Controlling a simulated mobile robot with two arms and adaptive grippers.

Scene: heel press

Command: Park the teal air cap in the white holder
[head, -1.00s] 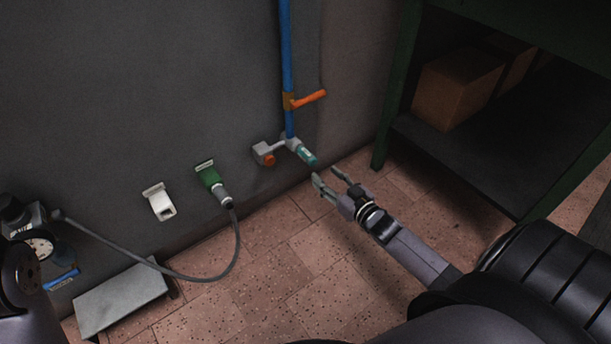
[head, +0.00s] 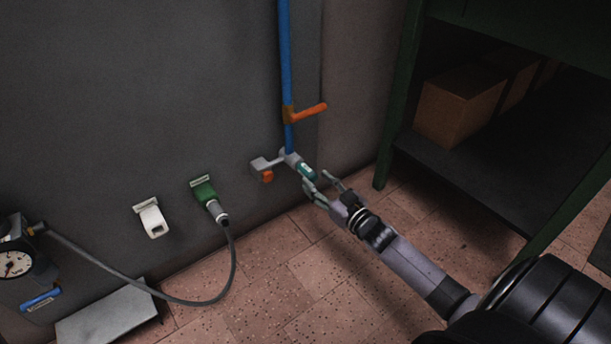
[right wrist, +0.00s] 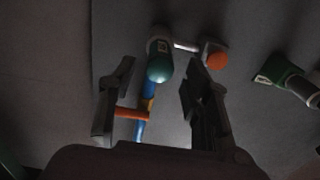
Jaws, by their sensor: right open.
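The teal air cap (head: 307,172) sits on the end of the grey fitting at the foot of the blue pipe. It also shows in the right wrist view (right wrist: 159,68), ahead of and between the fingers. My right gripper (head: 322,182) is open and empty, with its fingertips close to the cap; in the right wrist view (right wrist: 158,85) the fingers stand apart on either side. I cannot tell whether either finger touches it. The white holder (head: 151,218) is on the wall to the left and looks empty. My left gripper is not in view.
A green holder (head: 203,190) with a grey hose connector (head: 217,212) is between the white holder and the pipe. An orange lever (head: 308,113) is on the blue pipe (head: 286,60). An orange knob (head: 267,176) is left of the cap. A green shelf (head: 480,165) stands at right.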

